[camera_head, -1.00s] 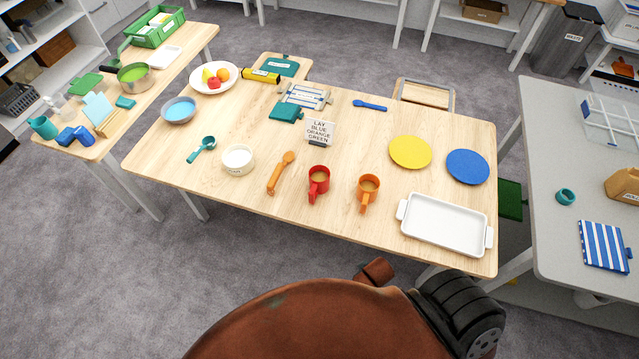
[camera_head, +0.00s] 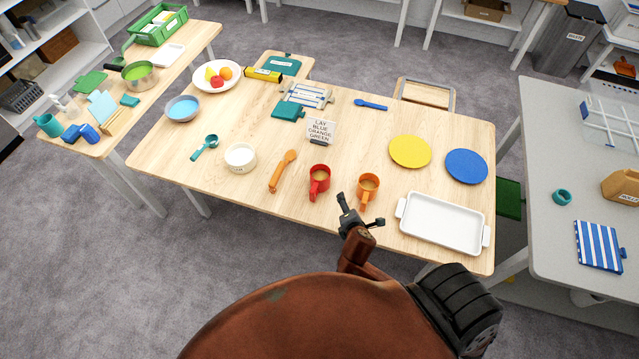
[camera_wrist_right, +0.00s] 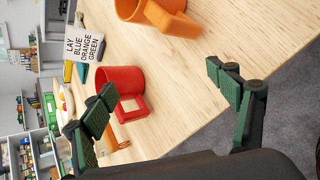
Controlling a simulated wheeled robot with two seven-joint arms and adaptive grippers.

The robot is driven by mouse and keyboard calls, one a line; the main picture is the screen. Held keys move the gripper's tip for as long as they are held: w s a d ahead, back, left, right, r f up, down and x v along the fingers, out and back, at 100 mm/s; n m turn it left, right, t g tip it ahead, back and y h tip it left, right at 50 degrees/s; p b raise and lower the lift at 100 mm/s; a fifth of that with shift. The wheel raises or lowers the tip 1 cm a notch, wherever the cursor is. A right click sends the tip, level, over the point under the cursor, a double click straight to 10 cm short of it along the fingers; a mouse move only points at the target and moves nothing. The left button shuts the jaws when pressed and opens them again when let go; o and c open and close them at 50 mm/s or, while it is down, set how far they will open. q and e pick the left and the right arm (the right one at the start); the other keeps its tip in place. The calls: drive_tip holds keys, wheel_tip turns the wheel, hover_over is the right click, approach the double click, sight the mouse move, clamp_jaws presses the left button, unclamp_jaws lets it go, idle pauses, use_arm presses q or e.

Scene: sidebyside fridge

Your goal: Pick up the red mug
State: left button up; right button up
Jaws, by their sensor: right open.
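The red mug (camera_head: 320,180) stands upright on the wooden table near its front edge, with its handle toward me. My right gripper (camera_head: 360,213) is open and empty at the table's front edge, to the right of and nearer than the red mug. In the right wrist view its fingers (camera_wrist_right: 165,105) are wide apart with nothing between them. My left gripper is not in view.
An orange mug (camera_head: 368,188) stands just right of the red mug, close to my right gripper. A white tray (camera_head: 443,222) lies to the right. A sign (camera_head: 321,131) stands behind the red mug.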

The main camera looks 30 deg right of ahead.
drive_tip(key=w+a+r+n+t, duration=0.2)
drive_tip(key=w+a+n+t, duration=0.15)
drive_tip(key=w+n, duration=0.7)
drive_tip(key=n+y, duration=0.1)
drive_tip(key=n, duration=0.3)
approach(318, 170)
drive_tip(key=shift+t, duration=0.35)
drive_tip(key=b+x, duration=0.1)
drive_tip(key=x, duration=0.4)
drive_tip(key=shift+f+b, duration=0.3)
drive_tip(key=shift+c, duration=0.6)
drive_tip(key=shift+s+d, duration=0.1)
drive_tip(key=c, duration=2.1)
